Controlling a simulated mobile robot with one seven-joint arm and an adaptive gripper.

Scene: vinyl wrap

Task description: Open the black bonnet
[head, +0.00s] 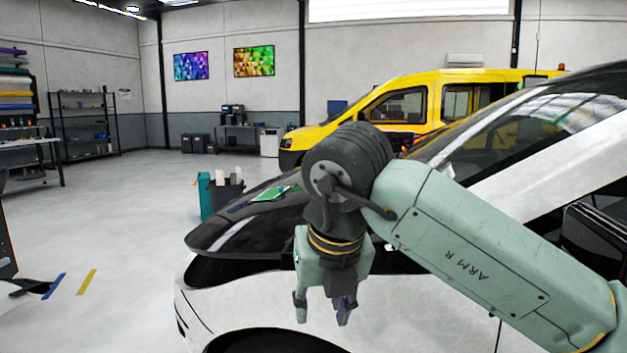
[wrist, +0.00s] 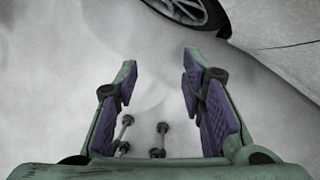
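The black bonnet (head: 248,232) is on the front of the white car, left of centre in the head view, and looks closed. My arm covers its right part. My gripper (head: 323,312) hangs pointing down beside the car's white side, in front of the bonnet in the head view. In the wrist view my gripper (wrist: 158,75) has its two purple-padded fingers spread apart with nothing between them, above grey floor. The bonnet does not show in the wrist view.
The white car (head: 420,320) fills the right, and its wheel (wrist: 188,12) is at the top of the wrist view. A bin (head: 222,195) stands beyond the bonnet. A yellow van (head: 410,105) is behind. The floor at left is mostly clear.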

